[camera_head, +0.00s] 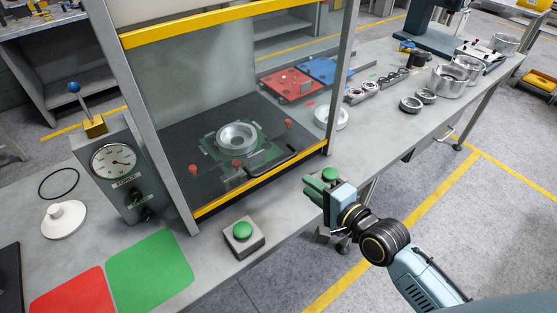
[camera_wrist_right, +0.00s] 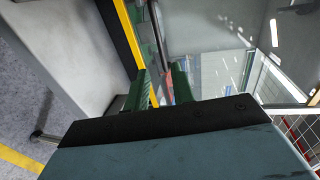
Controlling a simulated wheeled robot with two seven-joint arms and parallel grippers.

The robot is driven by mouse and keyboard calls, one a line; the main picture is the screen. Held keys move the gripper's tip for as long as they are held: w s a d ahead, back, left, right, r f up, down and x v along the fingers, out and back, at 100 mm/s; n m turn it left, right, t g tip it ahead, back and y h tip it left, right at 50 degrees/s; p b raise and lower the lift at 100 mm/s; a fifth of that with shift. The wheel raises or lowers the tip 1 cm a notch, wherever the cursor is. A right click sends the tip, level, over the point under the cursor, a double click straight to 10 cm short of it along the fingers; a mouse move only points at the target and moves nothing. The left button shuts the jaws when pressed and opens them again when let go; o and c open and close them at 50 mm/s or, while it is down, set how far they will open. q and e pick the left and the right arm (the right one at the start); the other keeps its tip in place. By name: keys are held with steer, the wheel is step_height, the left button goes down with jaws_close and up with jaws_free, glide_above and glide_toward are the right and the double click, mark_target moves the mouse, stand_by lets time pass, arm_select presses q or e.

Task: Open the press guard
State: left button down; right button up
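The press guard (camera_head: 200,95) is a clear panel across the front of the press, with a yellow-and-black strip (camera_head: 262,182) along its lower edge. It looks down, with that strip close to the bench. A dark bar handle (camera_head: 272,160) shows low on the panel. Behind it, a metal ring part (camera_head: 236,136) sits on a green plate. My right gripper (camera_head: 314,190) has green fingers and is to the right of the guard's lower right corner, apart from the handle. In the wrist view its fingers (camera_wrist_right: 160,88) are apart with nothing seen between them. My left gripper is out of view.
A gauge box (camera_head: 128,165) with a blue-knobbed lever stands left of the press. Red (camera_head: 68,293) and green (camera_head: 150,270) mats lie front left. Metal rings and cups lie right.

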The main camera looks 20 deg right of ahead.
mark_target(278, 164)
steer(key=x, duration=1.3)
steer(key=shift+w+b, duration=0.1)
steer(key=shift+b, duration=0.2)
jaws_close()
